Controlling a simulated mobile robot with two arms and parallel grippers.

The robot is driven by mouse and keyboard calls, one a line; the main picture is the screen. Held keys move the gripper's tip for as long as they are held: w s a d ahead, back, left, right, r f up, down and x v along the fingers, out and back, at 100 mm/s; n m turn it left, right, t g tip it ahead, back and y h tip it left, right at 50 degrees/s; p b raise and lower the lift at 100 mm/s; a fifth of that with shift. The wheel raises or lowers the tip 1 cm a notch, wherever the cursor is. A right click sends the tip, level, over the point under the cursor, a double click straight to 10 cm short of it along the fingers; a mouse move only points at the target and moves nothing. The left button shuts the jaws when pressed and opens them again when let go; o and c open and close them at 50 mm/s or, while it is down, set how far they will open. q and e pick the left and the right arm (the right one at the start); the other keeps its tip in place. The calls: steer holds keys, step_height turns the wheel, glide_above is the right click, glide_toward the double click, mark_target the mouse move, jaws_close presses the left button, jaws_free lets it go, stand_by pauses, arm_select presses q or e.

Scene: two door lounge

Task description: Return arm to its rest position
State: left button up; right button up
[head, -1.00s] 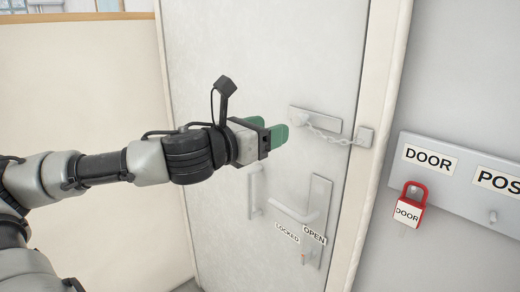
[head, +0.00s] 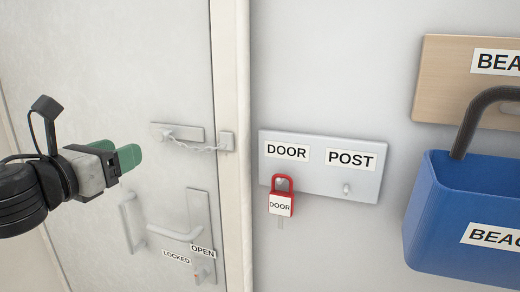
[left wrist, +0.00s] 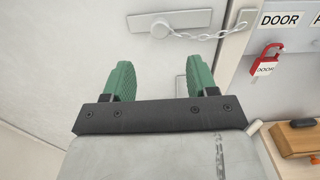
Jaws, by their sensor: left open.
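My left gripper (head: 122,158) reaches in from the left in the head view, in front of the white door (head: 90,70). In the left wrist view its two green fingers (left wrist: 160,82) stand apart with nothing between them. It touches neither the door chain (head: 190,142) nor the lever handle (head: 175,233). The chain runs from its plate on the door to a small block on the frame. My right gripper is in neither view.
A key rack (head: 315,185) with DOOR and POST labels is on the wall right of the door frame. A red tag (head: 281,197) marked DOOR hangs there.

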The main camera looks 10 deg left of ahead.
arm_select(q)
steer(key=d+f+n+g+y, duration=0.1)
steer(key=d+f+n+g, duration=0.1)
steer(key=f+n, duration=0.95)
steer(key=d+f+n+g+y, duration=0.1)
steer(key=d+f+n+g, duration=0.35)
steer(key=f, duration=1.15)
steer(key=s+d+f+n+g, duration=0.4)
steer(key=s+f+n, duration=0.5)
steer(key=s+n, duration=0.15)
steer(key=s+d+f+n+g, duration=0.3)
steer(key=s+f+n+g, duration=0.1)
steer(key=s+f+n, duration=0.6)
step_height(320, 180, down, 26)
steer(key=s+m+g, duration=0.1)
steer(key=s+a+f+g, duration=0.1)
steer(key=s+a+f, duration=0.1)
steer(key=s+f, duration=1.4)
steer(key=shift+s+a+y, duration=0.3)
